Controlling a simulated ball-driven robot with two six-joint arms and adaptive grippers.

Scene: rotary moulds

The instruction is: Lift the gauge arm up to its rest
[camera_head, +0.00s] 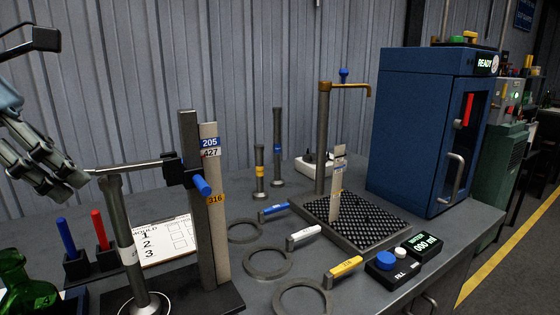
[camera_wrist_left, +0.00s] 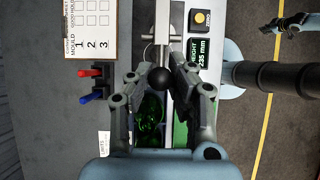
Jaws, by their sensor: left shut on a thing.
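The gauge arm (camera_head: 135,165) is a thin horizontal bar. It runs left from a black slider with a blue handle (camera_head: 201,185) on the grey gauge post (camera_head: 187,135). A grey tube (camera_head: 123,235) stands upright under the bar on a round steel foot. My left gripper (camera_head: 88,178) is at the bar's left end. In the left wrist view a black ball knob (camera_wrist_left: 160,77) sits between its fingers, and they are shut on it. A height display (camera_wrist_left: 203,54) there reads 235 mm. My right gripper (camera_wrist_left: 291,22) shows small at the upper right.
A blue and a red stick (camera_head: 98,228) stand in holders at the left, near a green glass bottle (camera_head: 25,285). Several flat rings (camera_head: 267,262) and coloured-handled tools lie across the bench. A drain tray (camera_head: 385,225) and blue cabinet (camera_head: 415,130) stand right.

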